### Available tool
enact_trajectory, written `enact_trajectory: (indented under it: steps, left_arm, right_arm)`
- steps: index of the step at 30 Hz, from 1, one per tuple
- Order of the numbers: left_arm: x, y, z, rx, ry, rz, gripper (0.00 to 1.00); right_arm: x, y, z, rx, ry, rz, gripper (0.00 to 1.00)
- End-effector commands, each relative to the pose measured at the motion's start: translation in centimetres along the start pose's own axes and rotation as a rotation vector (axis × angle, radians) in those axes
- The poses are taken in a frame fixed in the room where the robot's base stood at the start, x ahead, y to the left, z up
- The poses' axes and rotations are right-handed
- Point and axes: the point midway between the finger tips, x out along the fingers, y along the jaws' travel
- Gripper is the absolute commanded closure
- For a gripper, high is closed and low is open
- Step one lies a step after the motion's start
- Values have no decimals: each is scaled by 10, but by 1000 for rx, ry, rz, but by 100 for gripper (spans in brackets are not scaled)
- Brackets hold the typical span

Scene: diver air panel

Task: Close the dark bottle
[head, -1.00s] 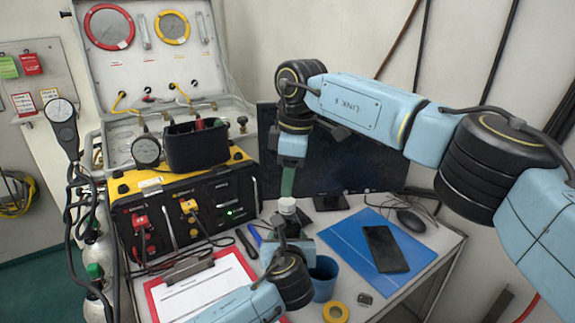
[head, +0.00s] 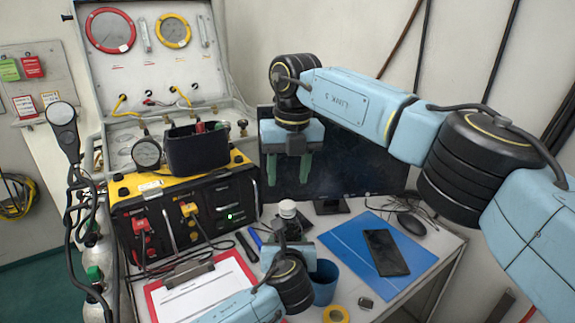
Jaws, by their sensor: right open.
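The dark bottle (head: 291,228) stands upright near the middle of the table, with a white cap (head: 287,208) on top. I cannot tell how tightly the cap sits. My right gripper (head: 291,170) is above the cap, its two green fingers pointing down, apart and empty, clear of the cap. My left gripper (head: 287,247) comes in from below at the bottle's lower part. Its fingers are mostly hidden by its own wrist, so their grip on the bottle does not show.
A blue cup (head: 323,282) stands just right of my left wrist. A monitor (head: 345,165) is behind the bottle. The black and yellow panel (head: 180,215) is to the left, and a blue folder (head: 345,240) with a phone (head: 386,252) to the right. A clipboard (head: 200,290) lies in front.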

Motion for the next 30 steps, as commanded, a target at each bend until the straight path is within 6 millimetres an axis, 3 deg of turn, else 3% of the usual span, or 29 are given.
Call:
enact_trajectory:
  steps: [30]
  left_arm:
    - [0, 0, -1, 0, 2, 1, 100]
  right_arm:
    - [-12, 3, 0, -1916, 59, 6, 50]
